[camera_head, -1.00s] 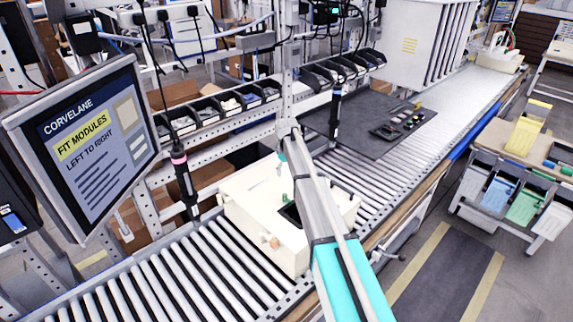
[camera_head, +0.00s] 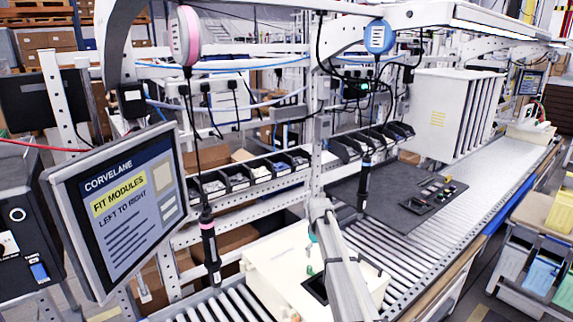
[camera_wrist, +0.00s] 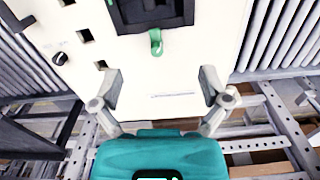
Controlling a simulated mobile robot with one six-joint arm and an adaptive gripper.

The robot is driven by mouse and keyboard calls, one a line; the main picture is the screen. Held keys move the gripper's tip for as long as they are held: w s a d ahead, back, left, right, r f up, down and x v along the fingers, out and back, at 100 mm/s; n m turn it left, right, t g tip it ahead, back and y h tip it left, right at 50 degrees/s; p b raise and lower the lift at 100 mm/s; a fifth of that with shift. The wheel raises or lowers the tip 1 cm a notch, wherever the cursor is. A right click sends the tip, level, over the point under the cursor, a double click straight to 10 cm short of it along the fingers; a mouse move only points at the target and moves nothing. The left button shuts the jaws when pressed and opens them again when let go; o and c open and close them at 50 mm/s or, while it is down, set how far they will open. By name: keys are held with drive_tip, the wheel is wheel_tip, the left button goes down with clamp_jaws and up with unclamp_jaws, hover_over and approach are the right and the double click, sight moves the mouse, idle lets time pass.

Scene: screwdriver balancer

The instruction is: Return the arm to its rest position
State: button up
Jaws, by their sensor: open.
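My gripper (camera_wrist: 161,84) is open and empty in the wrist view, its two fingers spread above the near edge of a cream-white housing (camera_wrist: 195,75). In the head view the housing (camera_head: 268,265) sits on the roller conveyor, partly hidden by my arm (camera_head: 345,275), which reaches in from the bottom edge. A patch of teal shows by the arm's far end, but the fingers are hidden there. A green part (camera_wrist: 156,42) stands on the housing beside a dark recess (camera_wrist: 150,14). Square holes and a black round knob lie to its left.
A pink-ringed screwdriver (camera_head: 209,245) hangs left of the housing from a pink balancer (camera_head: 186,36). A blue-ringed one (camera_head: 364,185) hangs right of my arm under a blue balancer (camera_head: 379,37). A monitor (camera_head: 120,205) stands at left; parts bins (camera_head: 238,180) line the back.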

drive_tip(key=s+d+f+m+b, duration=0.1)
drive_tip(key=s+f+m+b, duration=0.1)
drive_tip(key=s, duration=0.8)
drive_tip(key=s+d+f+m+b, duration=0.1)
drive_tip(key=s+f+m+b, duration=0.1)
drive_tip(key=s, duration=0.9)
drive_tip(key=s+d+f+m+b, duration=0.2)
drive_tip(key=s+f+b, duration=0.2)
drive_tip(key=s, duration=0.7)
drive_tip(key=shift+f, duration=0.3)
drive_tip(key=shift+d, duration=0.1)
